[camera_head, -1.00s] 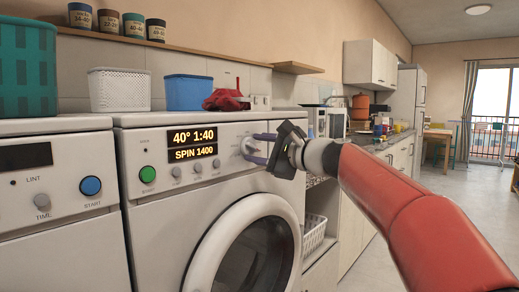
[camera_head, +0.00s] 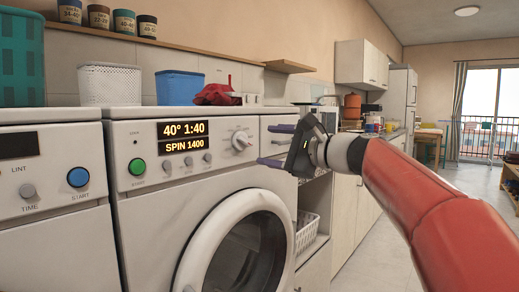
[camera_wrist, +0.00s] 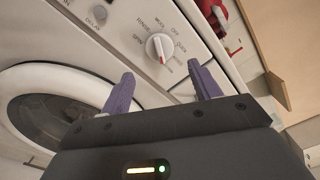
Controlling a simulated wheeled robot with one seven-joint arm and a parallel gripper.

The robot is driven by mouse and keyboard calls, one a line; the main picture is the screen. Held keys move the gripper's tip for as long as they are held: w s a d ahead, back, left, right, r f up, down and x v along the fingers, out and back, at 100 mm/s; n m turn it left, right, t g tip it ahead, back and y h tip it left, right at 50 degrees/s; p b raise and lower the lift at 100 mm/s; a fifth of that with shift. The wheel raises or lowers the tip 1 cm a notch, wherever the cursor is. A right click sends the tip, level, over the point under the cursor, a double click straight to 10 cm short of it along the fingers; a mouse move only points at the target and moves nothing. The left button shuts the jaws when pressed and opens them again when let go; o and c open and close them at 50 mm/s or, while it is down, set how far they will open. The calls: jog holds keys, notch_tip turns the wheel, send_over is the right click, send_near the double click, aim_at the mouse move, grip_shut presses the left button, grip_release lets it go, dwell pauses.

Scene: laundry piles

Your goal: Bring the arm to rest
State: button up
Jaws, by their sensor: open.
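My gripper (camera_head: 270,145) is open and empty, its two purple fingers apart and pointing left in the head view. It is in front of the right part of the washing machine (camera_head: 120,215), below and right of the white program knob (camera_head: 241,140). The fingers do not touch the knob. In the wrist view the knob (camera_wrist: 160,47) shows beyond and between the fingertips (camera_wrist: 162,75), with a red mark on it and printed labels around it. The machine's display reads "40° 1:40" and "SPIN 1400".
A second machine (camera_head: 50,235) stands at the left. On top are a white basket (camera_head: 109,86), a blue bin (camera_head: 178,88) and a red cloth (camera_head: 216,93). A laundry basket (camera_head: 307,235) sits on a shelf below my gripper. Open floor (camera_head: 370,268) lies to the right.

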jog(key=shift+s+d, duration=0.4)
jog(key=shift+d, duration=0.1)
jog(key=s+f+n+g+h, duration=0.3)
jog(key=s+f+n+h, duration=0.25)
jog(key=s+f, duration=0.75)
jog(key=s+d+f+n+g+h, duration=0.1)
jog(key=s+d+f+n+h, duration=0.3)
jog(key=s+f, duration=0.5)
jog(key=s+d+f+n+g+h, duration=0.1)
jog(key=s+d+f+n+h, duration=0.3)
jog(key=f, duration=1)
jog(key=s+d, duration=0.3)
jog(key=s, duration=0.1)
jog(key=shift+s+d+h, duration=0.3)
jog(key=shift+s+h, duration=0.05)
jog(key=shift+s, duration=0.05)
